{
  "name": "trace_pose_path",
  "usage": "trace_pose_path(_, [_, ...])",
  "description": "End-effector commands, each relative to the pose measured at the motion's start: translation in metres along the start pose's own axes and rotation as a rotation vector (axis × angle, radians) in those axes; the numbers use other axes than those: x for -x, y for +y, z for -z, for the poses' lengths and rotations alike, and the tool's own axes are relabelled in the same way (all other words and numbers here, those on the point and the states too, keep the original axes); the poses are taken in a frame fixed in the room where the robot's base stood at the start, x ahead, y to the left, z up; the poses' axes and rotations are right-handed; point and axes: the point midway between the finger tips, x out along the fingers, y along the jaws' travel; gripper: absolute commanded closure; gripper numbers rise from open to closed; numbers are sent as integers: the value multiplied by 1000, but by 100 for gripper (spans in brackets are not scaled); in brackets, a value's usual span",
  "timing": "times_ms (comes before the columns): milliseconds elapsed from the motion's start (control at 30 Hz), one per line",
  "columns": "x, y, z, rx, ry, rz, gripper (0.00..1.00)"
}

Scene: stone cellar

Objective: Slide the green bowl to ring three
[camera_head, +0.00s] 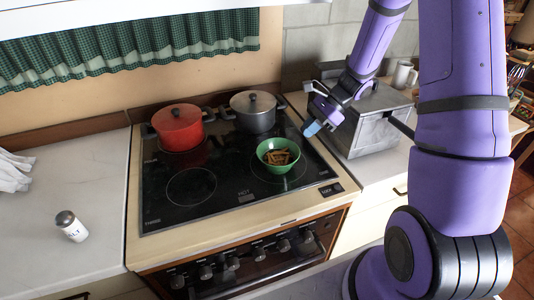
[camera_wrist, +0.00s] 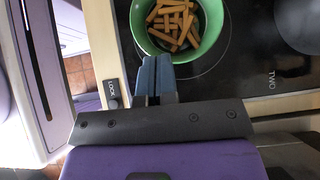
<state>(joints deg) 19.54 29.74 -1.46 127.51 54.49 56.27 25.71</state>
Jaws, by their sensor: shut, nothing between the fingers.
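The green bowl (camera_head: 264,153), holding several brown sticks, sits on the front right ring of the black glass hob. It also shows at the top of the wrist view (camera_wrist: 203,58). My gripper (camera_head: 312,128) is shut and empty, its blue fingertips (camera_wrist: 153,65) just right of the bowl in the head view. In the wrist view the tips come close to the bowl's rim; I cannot tell whether they touch. The front left ring (camera_head: 191,187) is bare. A small label (camera_head: 152,222) by it appears to read THREE.
A lidded red pot (camera_head: 180,130) stands on the back left ring and a lidded grey pot (camera_head: 254,113) on the back right. A metal box (camera_head: 372,125) stands right of the hob. The glass between bowl and bare ring is clear.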

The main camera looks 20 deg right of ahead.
Motion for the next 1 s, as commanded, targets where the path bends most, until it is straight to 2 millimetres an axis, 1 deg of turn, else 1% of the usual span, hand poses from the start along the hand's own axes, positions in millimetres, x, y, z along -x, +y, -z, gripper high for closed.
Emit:
trace_pose_path(167, [-15, 0, 1, -4, -2, -2, 100])
trace_pose_path(267, [-31, 0, 1, -4, -2, -3, 100])
trace_pose_path(600, [-94, 0, 0, -3, -3, -4, 100])
trace_pose_path(667, [-104, 1, 0, -2, -1, -4, 100])
trace_pose_path(700, [-107, 0, -7, 0, -1, -1, 100])
trace_pose_path(800, [-117, 0, -16, 1, -1, -1, 100])
trace_pose_path(1000, [-126, 0, -26, -1, -1, 1, 100])
